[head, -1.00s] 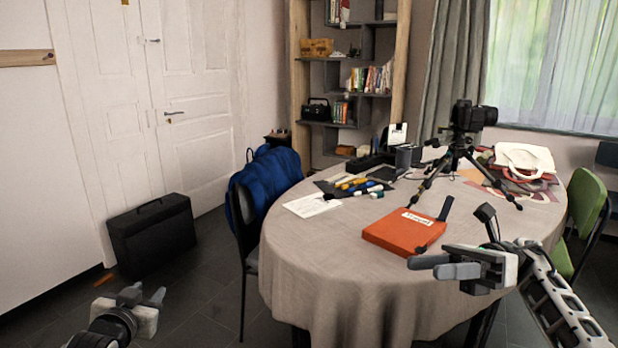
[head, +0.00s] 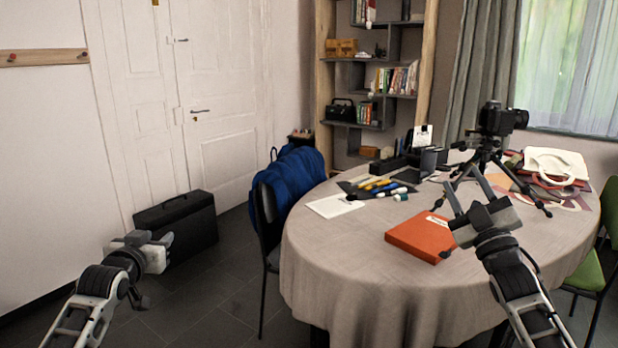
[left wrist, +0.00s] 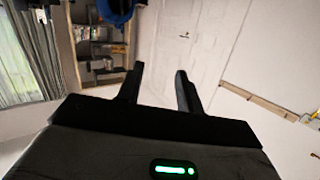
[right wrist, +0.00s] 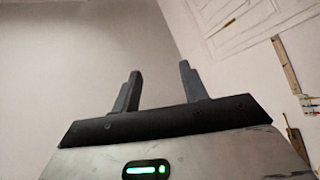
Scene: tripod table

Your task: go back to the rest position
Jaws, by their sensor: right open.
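My left gripper (head: 170,246) is at the lower left of the head view, in front of the black case and clear of the table. In the left wrist view its two fingers (left wrist: 159,80) stand apart with nothing between them. My right gripper (head: 462,177) points upward in the head view, overlapping the table's right part. In the right wrist view its fingers (right wrist: 160,68) are apart and empty, with a bare wall behind. Neither gripper holds anything.
The round table (head: 330,245) bears an orange box (head: 415,238), a camera on a tripod (head: 500,120), a white bag (head: 555,163) and pens. A blue backpack (head: 290,180) hangs on a chair. A black case (head: 185,225) stands by the door. Floor between is free.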

